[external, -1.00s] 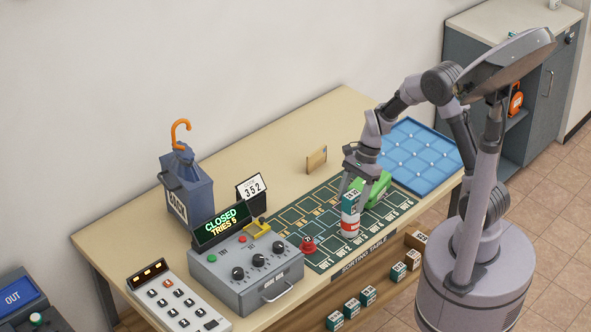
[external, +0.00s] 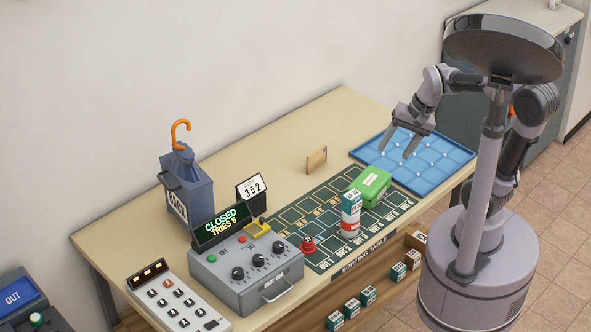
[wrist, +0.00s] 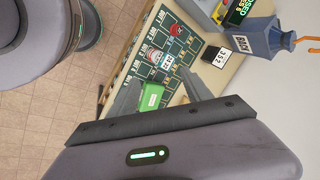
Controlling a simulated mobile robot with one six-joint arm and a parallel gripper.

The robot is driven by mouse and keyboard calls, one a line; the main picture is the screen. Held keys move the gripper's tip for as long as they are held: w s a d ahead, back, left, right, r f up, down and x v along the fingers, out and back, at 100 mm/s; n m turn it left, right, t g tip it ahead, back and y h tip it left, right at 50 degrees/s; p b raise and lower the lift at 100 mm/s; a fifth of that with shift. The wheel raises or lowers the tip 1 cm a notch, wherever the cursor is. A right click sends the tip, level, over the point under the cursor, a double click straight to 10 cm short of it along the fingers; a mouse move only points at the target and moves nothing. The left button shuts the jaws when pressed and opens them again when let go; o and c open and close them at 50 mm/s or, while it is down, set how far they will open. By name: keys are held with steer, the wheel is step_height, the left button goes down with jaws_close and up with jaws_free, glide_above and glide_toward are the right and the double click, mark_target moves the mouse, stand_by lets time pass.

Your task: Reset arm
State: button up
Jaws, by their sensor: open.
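My gripper (external: 398,143) is open and empty, raised above the blue padded mat (external: 430,158) at the right end of the table. Its two fingers are spread apart and point down to the left in the external view. In the wrist view my gripper (wrist: 165,92) also shows with its fingers apart, the green box seen beyond them. My arm is bent and lifted clear of the table.
A grey control box (external: 245,268) reads CLOSED, TRIES 5. A small tan box (external: 316,159) stands behind the grid. Table space behind it is clear.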

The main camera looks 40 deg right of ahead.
steer(key=s+r+n+t, duration=0.1)
steer(key=s+n+t, duration=0.1)
steer(key=s+n, duration=0.2)
steer(key=shift+s+d+n+h, duration=0.2)
steer(key=shift+s+n+h, duration=0.15)
steer(key=shift+s, duration=0.65)
